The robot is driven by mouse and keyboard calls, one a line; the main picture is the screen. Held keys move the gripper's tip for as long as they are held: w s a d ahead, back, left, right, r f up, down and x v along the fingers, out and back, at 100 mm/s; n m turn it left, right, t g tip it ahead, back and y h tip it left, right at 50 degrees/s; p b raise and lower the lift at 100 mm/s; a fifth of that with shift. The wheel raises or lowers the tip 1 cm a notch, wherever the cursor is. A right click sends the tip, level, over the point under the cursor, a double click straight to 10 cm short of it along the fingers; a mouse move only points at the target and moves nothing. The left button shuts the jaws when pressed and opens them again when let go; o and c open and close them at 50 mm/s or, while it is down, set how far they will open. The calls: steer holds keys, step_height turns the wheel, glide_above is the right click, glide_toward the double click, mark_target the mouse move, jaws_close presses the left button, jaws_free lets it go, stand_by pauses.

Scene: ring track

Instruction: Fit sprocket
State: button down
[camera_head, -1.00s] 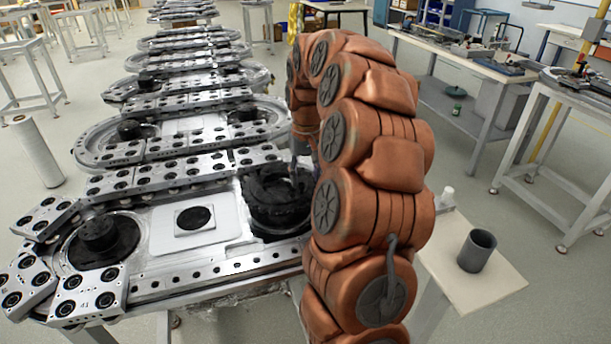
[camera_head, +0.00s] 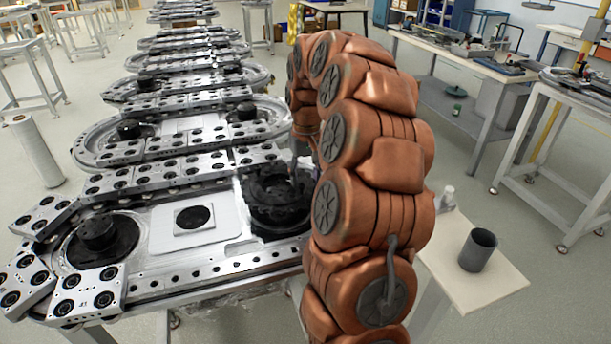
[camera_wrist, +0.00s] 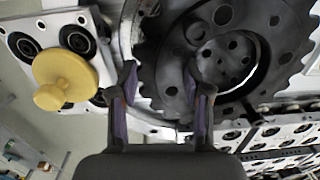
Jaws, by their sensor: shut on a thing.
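The black toothed sprocket (camera_head: 277,200) lies at the right end of the nearest track unit (camera_head: 222,262), left of my arm. In the wrist view the sprocket (camera_wrist: 285,35) is large, with a silver disc with holes (camera_wrist: 226,60) inside its ring. My gripper (camera_wrist: 160,78) is shut on the sprocket's toothed rim, one finger on each side of it. In the head view my arm hides most of the gripper. I cannot tell whether the sprocket rests fully down on its seat. A second black hub (camera_head: 100,238) stands at the unit's left end.
A yellow knob (camera_wrist: 65,78) sits on a link block beside the gripper in the wrist view. Linked track blocks (camera_head: 185,165) run behind the sprocket. A small table (camera_head: 500,278) at right holds a grey cup (camera_head: 478,250) and a small bottle (camera_head: 446,199).

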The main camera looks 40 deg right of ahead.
steer(key=shift+r, duration=0.3)
stand_by(0.5)
steer(key=shift+c, duration=2.1)
jaws_free()
step_height(320, 180, up, 12)
steer(key=shift+w+d, duration=0.2)
steer(key=shift+d, duration=0.05)
